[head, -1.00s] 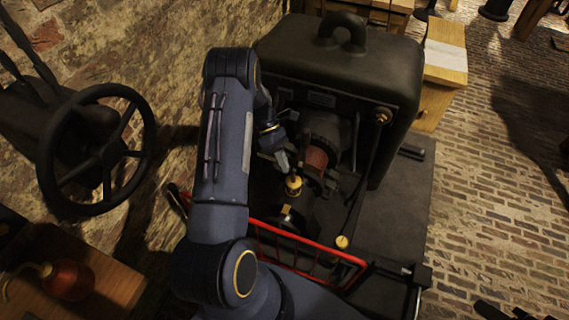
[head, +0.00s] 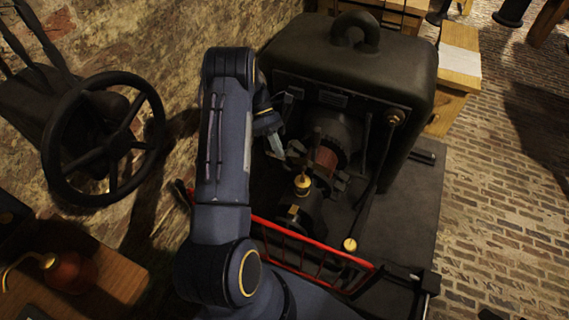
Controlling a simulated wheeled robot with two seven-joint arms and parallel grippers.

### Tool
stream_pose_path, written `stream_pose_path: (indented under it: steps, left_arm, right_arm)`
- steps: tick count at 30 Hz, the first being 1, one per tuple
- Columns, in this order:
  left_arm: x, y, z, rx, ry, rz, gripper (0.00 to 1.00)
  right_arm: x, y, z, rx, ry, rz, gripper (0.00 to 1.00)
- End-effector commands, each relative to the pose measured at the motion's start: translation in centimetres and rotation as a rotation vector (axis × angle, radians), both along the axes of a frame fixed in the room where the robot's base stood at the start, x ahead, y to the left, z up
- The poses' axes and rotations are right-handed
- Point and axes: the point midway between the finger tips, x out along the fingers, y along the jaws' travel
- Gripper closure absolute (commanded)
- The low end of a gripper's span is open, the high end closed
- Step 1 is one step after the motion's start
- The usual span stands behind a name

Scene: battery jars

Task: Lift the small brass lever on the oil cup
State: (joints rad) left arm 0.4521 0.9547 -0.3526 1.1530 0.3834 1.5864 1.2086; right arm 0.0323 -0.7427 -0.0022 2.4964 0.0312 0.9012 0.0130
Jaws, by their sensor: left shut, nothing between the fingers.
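The brass oil cup (head: 303,184) stands on the dark machine in front of the reddish-brown winding, right of my left arm. Its small lever is too small to make out. My left gripper (head: 276,147) is above and left of the cup, apart from it, pointing down toward the machine. Its fingers are shut with nothing visible between them. My right gripper is out of view.
A red rail (head: 305,250) runs along the front of the machine (head: 345,65). A black handwheel (head: 104,140) is at the left. A copper oil can (head: 73,272) stands on a wooden table (head: 118,285) at the lower left.

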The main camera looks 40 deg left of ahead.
Motion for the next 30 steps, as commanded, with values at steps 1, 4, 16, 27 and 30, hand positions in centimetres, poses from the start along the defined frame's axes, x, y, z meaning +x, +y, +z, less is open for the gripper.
stream_pose_path:
  steps: [1, 4, 16, 27, 30]
  left_arm:
    - [0.3, 0.7, 0.4, 0.004, -0.002, 0.001, 1.00]
    - [0.8, 1.6, 1.2, 0.002, -0.001, 0.001, 1.00]
    - [1.2, 2.3, 2.0, 0.001, 0.003, 0.001, 1.00]
    - [1.2, 2.3, 2.0, 0.001, 0.002, 0.001, 1.00]
    - [1.2, 2.3, 2.0, 0.001, 0.002, 0.000, 1.00]
  right_arm:
    - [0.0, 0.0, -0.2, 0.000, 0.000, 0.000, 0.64]
    - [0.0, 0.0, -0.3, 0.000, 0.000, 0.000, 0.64]
    - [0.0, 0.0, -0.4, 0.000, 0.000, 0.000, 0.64]
    - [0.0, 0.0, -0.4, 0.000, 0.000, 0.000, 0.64]
    - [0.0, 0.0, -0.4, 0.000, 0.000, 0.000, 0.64]
